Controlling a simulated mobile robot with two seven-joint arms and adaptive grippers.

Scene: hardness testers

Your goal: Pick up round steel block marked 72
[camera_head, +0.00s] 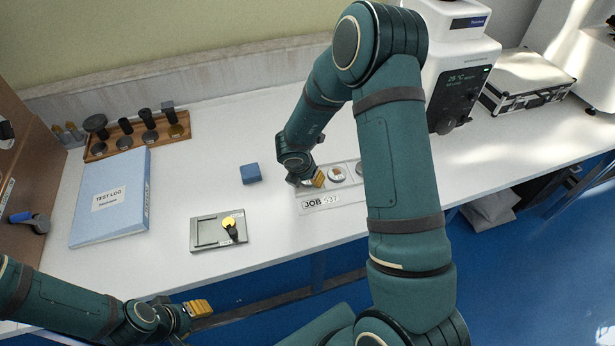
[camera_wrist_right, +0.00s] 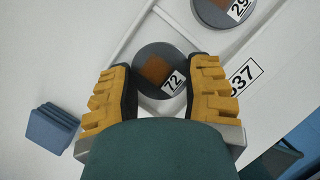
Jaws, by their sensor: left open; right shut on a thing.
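The round steel block marked 72 (camera_wrist_right: 158,66) shows in the right wrist view as a grey disc with a brown square patch and a white label. It lies between the two yellow fingers of my right gripper (camera_wrist_right: 163,90), which is shut on it. In the head view the right gripper (camera_head: 312,179) is at the left end of the white job tray (camera_head: 338,199), and the block is hidden there. My left gripper (camera_head: 198,308) is open and empty in front of the table's front edge, at the lower left.
Another disc marked 29 (camera_wrist_right: 222,8) lies beside the block. A blue block (camera_head: 251,173), a grey tray with a yellow disc (camera_head: 205,235) and a blue test log binder (camera_head: 112,197) are on the table. A white tester (camera_head: 460,65) stands at the back right.

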